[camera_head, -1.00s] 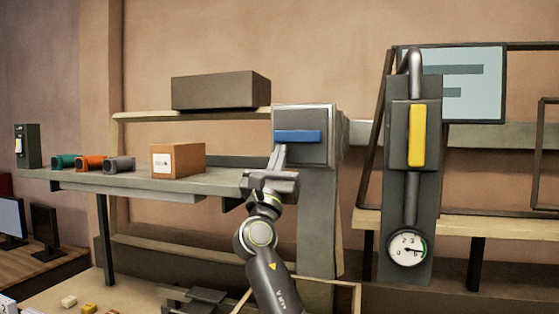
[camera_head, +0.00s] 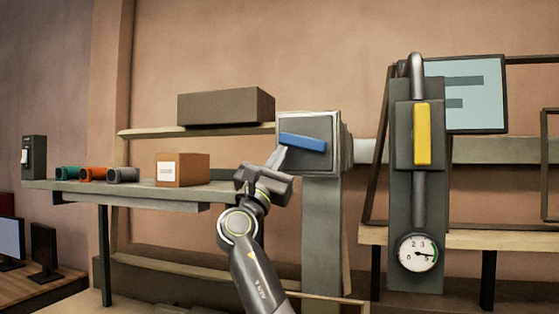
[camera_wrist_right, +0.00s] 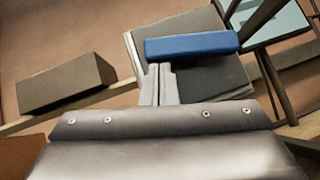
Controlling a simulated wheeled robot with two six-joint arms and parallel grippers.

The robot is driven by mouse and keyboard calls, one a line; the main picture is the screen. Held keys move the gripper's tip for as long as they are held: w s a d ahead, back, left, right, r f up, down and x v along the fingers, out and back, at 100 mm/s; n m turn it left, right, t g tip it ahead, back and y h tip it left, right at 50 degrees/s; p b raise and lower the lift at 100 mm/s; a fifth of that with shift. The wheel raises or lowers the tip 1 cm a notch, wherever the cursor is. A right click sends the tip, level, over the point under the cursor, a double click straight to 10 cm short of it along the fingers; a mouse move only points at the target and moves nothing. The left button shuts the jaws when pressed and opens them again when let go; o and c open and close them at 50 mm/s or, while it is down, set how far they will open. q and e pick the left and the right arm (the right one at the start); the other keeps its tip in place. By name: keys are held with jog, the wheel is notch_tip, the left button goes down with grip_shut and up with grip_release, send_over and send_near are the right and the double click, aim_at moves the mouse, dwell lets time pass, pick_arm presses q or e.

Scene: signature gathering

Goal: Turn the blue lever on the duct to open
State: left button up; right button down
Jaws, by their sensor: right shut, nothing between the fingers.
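The blue lever (camera_head: 303,142) is on the front of the grey duct box (camera_head: 318,165). It tilts slightly, with its right end lower. In the right wrist view the blue lever (camera_wrist_right: 192,46) lies across the grey plate, just beyond the fingertips. My right gripper (camera_head: 279,154) is shut and empty, with its fingertips at the lower left part of the lever. The right gripper's fingers (camera_wrist_right: 159,78) show pressed together below the lever's left end; whether they touch it I cannot tell. My left gripper is not in view.
A yellow handle (camera_head: 422,134) and a round gauge (camera_head: 417,253) are on a panel to the right. A dark box (camera_head: 226,105) sits on the upper shelf.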

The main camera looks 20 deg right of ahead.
jog(key=b+v, duration=0.9)
jog(key=v, duration=0.8)
jog(key=shift+f, duration=0.2)
